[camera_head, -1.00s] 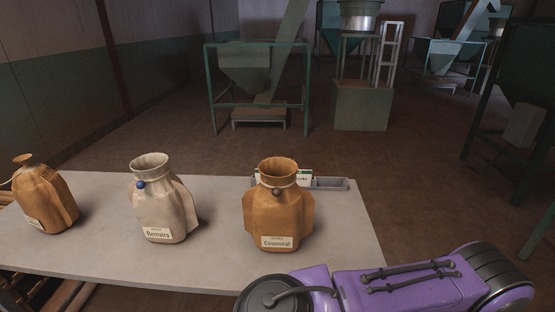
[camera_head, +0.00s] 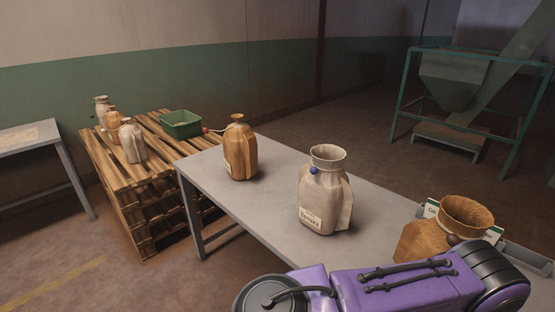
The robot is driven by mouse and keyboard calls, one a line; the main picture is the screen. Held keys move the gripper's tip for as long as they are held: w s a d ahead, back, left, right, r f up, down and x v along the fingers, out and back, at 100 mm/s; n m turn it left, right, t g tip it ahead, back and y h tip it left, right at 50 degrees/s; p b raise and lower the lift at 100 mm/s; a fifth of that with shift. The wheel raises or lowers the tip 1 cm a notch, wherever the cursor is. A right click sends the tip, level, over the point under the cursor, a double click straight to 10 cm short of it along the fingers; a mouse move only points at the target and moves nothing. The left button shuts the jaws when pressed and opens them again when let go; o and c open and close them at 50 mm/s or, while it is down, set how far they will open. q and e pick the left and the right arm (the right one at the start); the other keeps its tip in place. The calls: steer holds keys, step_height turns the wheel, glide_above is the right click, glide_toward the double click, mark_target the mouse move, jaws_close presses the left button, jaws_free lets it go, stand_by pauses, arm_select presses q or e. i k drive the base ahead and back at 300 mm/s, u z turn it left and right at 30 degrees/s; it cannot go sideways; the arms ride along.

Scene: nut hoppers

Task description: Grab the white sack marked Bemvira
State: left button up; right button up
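The white sack marked Bemvira (camera_head: 326,195) stands upright on the grey table (camera_head: 222,198), near the middle of the view. It has an open rolled neck, a blue ball at its tie and a label low on its front. A purple arm link of mine crosses the bottom right, in front of the table. Neither of my grippers shows in the view, and nothing touches the white sack.
A brown sack (camera_head: 240,150) stands to its left, and another brown sack (camera_head: 440,232) to its right, partly hidden by my arm. Stacked pallets (camera_head: 150,200) at the left carry several small sacks and a green crate (camera_head: 181,129). Another table (camera_head: 30,138) stands far left. A hopper frame (camera_head: 455,90) stands behind right.

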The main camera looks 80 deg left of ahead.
mark_target(325, 199)
steer(key=u, duration=2.65)
